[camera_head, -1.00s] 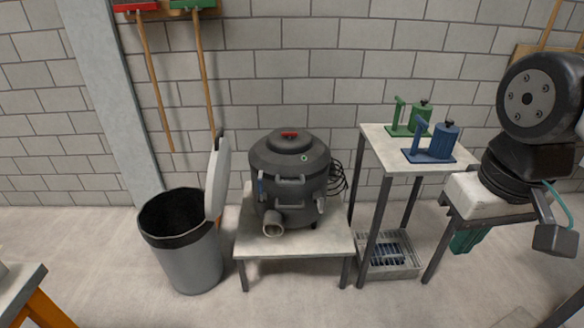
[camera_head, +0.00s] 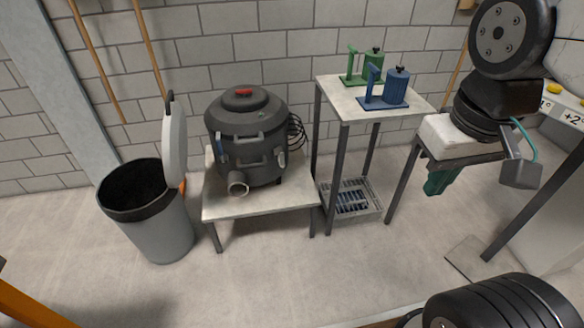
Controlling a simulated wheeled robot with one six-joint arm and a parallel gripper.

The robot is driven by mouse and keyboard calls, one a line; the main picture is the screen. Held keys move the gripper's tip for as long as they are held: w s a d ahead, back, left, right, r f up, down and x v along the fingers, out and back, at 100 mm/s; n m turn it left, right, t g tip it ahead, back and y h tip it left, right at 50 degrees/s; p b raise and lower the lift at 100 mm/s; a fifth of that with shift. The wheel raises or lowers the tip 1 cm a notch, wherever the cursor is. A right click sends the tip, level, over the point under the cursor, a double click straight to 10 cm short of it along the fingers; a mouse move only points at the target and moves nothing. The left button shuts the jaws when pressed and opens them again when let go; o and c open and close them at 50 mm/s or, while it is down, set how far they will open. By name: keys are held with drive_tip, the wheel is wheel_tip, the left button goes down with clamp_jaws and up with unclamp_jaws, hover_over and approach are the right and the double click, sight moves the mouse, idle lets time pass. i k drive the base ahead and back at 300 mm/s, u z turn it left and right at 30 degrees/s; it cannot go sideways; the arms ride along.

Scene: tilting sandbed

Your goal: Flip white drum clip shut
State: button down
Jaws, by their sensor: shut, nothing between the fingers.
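The dark grey drum (camera_head: 246,120), with a red handle on its lid, stands on a low table (camera_head: 265,202) left of centre. A small pale clip (camera_head: 282,159), which looks like the white clip, sits low on the drum's right side. It is too small to tell whether it is open or shut.
A grey bin (camera_head: 165,225) with a raised lid stands left of the drum. A taller table (camera_head: 335,90) to the right carries green and blue devices. A black ribbed thing (camera_head: 500,305) fills the lower right corner. Floor before the low table is clear.

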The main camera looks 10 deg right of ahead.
sight(282, 161)
drive_tip(key=z, duration=0.5)
drive_tip(key=k, duration=0.6)
drive_tip(key=z, duration=0.75)
drive_tip(key=i, duration=1.25)
drive_tip(key=u, duration=0.8)
